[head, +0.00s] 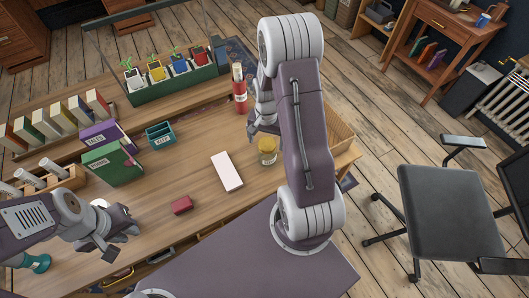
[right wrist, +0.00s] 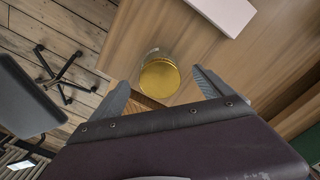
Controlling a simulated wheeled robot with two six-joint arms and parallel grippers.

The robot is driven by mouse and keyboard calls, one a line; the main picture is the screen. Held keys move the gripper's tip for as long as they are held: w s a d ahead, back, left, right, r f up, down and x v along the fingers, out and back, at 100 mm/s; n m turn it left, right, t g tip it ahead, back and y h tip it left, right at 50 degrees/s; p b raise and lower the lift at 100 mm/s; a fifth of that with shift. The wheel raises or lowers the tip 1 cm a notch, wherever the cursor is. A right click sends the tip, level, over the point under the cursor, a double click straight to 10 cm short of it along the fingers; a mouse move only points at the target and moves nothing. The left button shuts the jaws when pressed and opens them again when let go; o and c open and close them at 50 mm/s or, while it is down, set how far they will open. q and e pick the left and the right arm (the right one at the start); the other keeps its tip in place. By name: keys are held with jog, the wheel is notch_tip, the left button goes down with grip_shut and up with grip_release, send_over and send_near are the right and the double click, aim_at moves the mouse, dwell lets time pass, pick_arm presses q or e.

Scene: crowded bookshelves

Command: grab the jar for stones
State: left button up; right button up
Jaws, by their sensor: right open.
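A small glass jar with a golden-yellow lid or filling (head: 267,152) stands on the desk near its right end. It also shows in the right wrist view (right wrist: 160,77), between and just beyond the fingertips. My right gripper (head: 263,128) is open and empty beside the jar, its fingers pointing toward it; no contact shows. The same gripper frames the jar in the right wrist view (right wrist: 160,86). I cannot read any label on the jar. My left gripper (head: 128,224) is open and empty over the left part of the desk.
A red bottle (head: 239,92) stands behind. Green and purple boxes, a teal tray (head: 160,135), books and a planter fill the left and back. A chair (head: 446,205) stands right.

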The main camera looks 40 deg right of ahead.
aim_at(268, 143)
jog(key=f, duration=0.2)
jog(key=shift+w+d+f, duration=0.15)
jog(key=shift+w+f, duration=0.1)
jog(key=shift+f, duration=0.05)
notch_tip(268, 143, down, 5)
jog(key=shift+s+d+r+b, duration=0.1)
jog(key=shift+s+d+b, duration=0.05)
jog(key=shift+b, duration=0.2)
jog(key=c, duration=1.7)
jog(key=shift+o, duration=0.2)
notch_tip(268, 143, up, 4)
jog(key=shift+d+r+p, duration=0.1)
jog(key=shift+r+p, duration=0.15)
jog(key=shift+p, duration=0.1)
jog(key=s+d+r, duration=0.4)
jog(key=s+r, duration=0.2)
jog(key=s, duration=0.4)
jog(key=shift+s+d+r+p, duration=0.2)
jog(key=shift+s+d+p, duration=0.1)
jog(key=shift+p, duration=0.05)
